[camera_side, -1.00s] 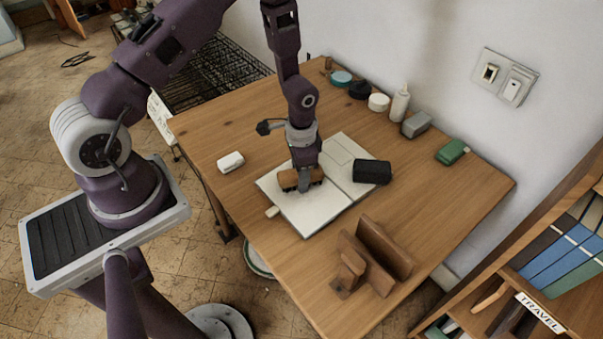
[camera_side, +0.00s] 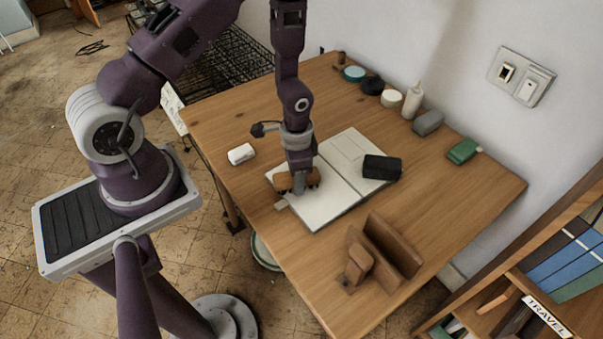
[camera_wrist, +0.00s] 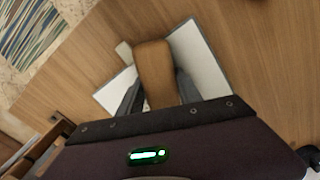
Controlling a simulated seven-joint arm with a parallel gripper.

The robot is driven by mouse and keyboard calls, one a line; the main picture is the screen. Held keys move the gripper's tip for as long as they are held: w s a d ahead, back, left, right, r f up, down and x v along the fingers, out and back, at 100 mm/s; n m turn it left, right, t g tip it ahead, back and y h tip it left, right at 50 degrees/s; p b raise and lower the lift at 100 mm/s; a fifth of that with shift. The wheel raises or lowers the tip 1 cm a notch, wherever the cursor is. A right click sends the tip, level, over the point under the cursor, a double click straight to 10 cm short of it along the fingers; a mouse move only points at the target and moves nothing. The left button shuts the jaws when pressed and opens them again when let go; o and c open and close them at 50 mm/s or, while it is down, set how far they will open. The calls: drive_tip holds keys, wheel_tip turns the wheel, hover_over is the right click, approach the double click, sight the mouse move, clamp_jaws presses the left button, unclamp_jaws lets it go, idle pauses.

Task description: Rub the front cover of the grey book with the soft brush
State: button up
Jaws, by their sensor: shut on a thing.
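The book (camera_side: 322,207) lies spread open and flat on the table, pale grey-white. I cannot tell for sure whether covers or pages face up. My gripper (camera_side: 299,186) is shut on the soft brush (camera_side: 282,182), a brown wooden block, over the book's left half near its left edge. The brush looks low against the surface; bristle contact is hidden. In the wrist view the brush (camera_wrist: 154,70) sits between the fingers, with the book (camera_wrist: 200,58) showing on both sides.
A black block (camera_side: 382,167) rests on the book's right half. A white block (camera_side: 241,154) lies to the left. A brown wooden stand (camera_side: 385,250) is at the front. Jars, a white bottle (camera_side: 412,100), a grey block (camera_side: 428,123) and a green item (camera_side: 463,151) line the wall side.

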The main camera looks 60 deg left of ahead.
sight(317, 171)
drive_tip(key=shift+s, duration=0.4)
drive_tip(key=shift+d, duration=0.1)
drive_tip(key=shift+d, duration=0.9)
drive_tip(key=shift+w, duration=0.1)
drive_tip(key=shift+w, duration=1.3)
drive_tip(key=shift+w+r, duration=0.2)
drive_tip(key=shift+w, duration=1.1)
